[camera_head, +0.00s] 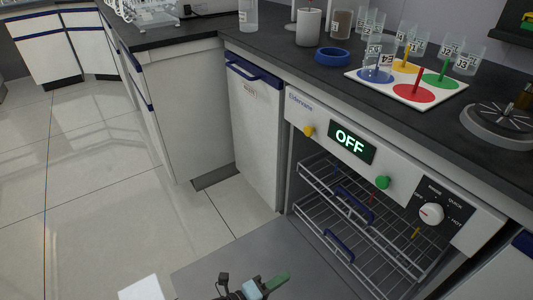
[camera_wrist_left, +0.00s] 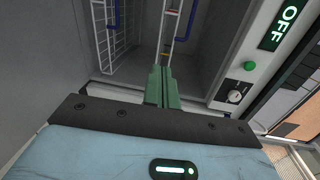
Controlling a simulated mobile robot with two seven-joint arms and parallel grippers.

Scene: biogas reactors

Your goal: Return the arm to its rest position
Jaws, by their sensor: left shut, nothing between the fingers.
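My left gripper (camera_head: 277,281) shows at the bottom edge of the head view, over the grey lowered door (camera_head: 228,262) of the washer. In the left wrist view its green fingers (camera_wrist_left: 158,88) are together, with nothing between them. They point towards the washer's open interior and look apart from the racks. The rest of my left arm is mostly out of view. My right gripper is in neither view.
The open washer holds wire racks (camera_head: 372,228) with blue handles. Its display (camera_head: 352,142) reads OFF. The counter above carries a mat with coloured discs (camera_head: 414,92), several labelled beakers, a blue ring-shaped dish (camera_head: 333,57) and a round device (camera_head: 500,124). The tiled floor (camera_head: 80,190) at left is clear.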

